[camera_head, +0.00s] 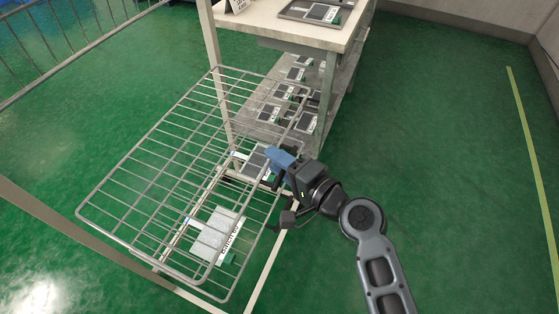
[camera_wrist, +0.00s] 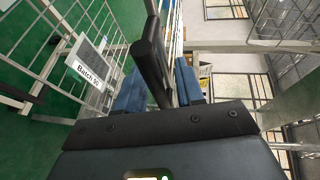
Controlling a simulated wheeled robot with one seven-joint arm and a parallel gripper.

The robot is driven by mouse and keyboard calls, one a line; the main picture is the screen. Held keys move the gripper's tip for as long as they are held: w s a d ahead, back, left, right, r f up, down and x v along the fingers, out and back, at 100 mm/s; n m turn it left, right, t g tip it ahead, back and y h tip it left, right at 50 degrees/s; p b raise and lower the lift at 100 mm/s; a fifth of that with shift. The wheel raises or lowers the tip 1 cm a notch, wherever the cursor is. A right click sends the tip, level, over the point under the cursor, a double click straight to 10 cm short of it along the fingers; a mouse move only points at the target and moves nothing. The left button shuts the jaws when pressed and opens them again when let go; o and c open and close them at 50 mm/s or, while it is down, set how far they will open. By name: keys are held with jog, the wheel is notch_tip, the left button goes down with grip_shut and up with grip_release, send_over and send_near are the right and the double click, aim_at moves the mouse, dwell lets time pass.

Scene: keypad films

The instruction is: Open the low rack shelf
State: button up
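The low rack shelf (camera_head: 150,181), a wire-grid shelf, reaches out from the rack toward the lower left in the head view, above the green floor. Its wires also show at the left of the wrist view (camera_wrist: 100,32). My gripper (camera_head: 280,158), with blue fingers, is at the shelf's right side. In the wrist view, a dark bar (camera_wrist: 150,57) stands between the two blue fingers (camera_wrist: 162,88). The fingers are a little apart. I cannot tell whether they press on the bar or whether it is the shelf's handle.
A workbench (camera_head: 300,32) stands behind, with several keypad films on lower levels. A wire fence is at upper left. The floor (camera_head: 430,130) is clear at right.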

jog(key=c, duration=0.6)
jog(key=shift+f, duration=0.1)
grip_shut()
jog(key=shift+s, duration=0.1)
